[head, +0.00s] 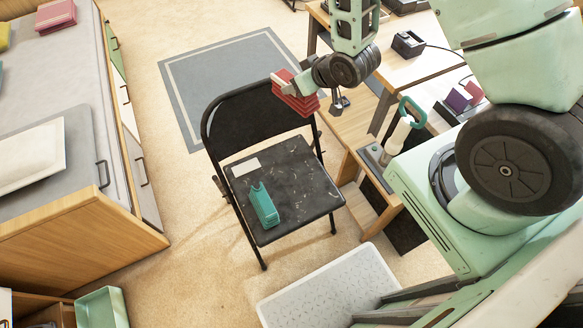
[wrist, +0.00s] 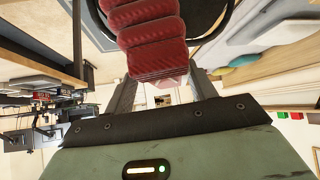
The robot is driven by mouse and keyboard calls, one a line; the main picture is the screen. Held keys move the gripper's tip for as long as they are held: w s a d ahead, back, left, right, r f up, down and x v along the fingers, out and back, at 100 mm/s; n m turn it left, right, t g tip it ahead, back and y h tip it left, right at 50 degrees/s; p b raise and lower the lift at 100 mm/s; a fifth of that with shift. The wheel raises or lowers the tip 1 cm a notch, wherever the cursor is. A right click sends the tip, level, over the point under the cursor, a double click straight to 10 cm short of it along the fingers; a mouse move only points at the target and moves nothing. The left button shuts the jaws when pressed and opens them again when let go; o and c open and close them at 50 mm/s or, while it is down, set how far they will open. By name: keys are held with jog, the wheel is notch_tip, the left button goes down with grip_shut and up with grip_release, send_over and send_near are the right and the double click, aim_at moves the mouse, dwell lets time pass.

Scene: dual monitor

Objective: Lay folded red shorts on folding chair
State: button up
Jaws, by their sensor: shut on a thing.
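The folded red shorts (head: 295,92) are a ribbed red bundle in my gripper (head: 304,84), held in the air by the top of the chair's backrest. The shorts also show at the top of the wrist view (wrist: 145,35), between the fingers. My gripper is shut on them. The black folding chair (head: 305,188) stands open in the middle of the head view. On its seat lie a teal object (head: 264,206) and a small white card (head: 245,167). Whether the shorts touch the backrest I cannot tell.
A wooden desk (head: 405,68) stands right of the chair, with a lower wooden shelf unit beside it. A grey-topped cabinet (head: 85,85) is at left. A white patterned mat (head: 330,285) lies in front. The right part of the seat is bare.

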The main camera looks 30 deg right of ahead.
jog(key=s+a+f+n+g+y+b, duration=0.2)
jog(key=f+n+b, duration=0.3)
jog(key=f+b, duration=0.6)
jog(key=s+a+f+n+g+y+b, duration=0.1)
jog(key=f+n+b, duration=0.4)
jog(key=f+b, duration=0.6)
jog(key=s+a+f+n+g+y+b, duration=0.2)
jog(key=f+n+g+b, duration=0.3)
jog(key=f+b, duration=0.6)
jog(key=shift+s+a+f+g+y, duration=0.1)
jog(key=shift+a+f+y, duration=0.15)
jog(key=shift+f, duration=0.35)
jog(key=shift+s+a+f+g+y, duration=0.1)
jog(key=shift+a+f+y, duration=0.15)
jog(key=shift+f, duration=0.3)
jog(key=shift+s+a+f+g+y, duration=0.15)
jog(key=shift+f+y, duration=0.15)
jog(key=shift+f, duration=0.3)
jog(key=shift+f+b, duration=0.3)
jog(key=shift+f, duration=0.25)
jog(key=o, duration=1.2)
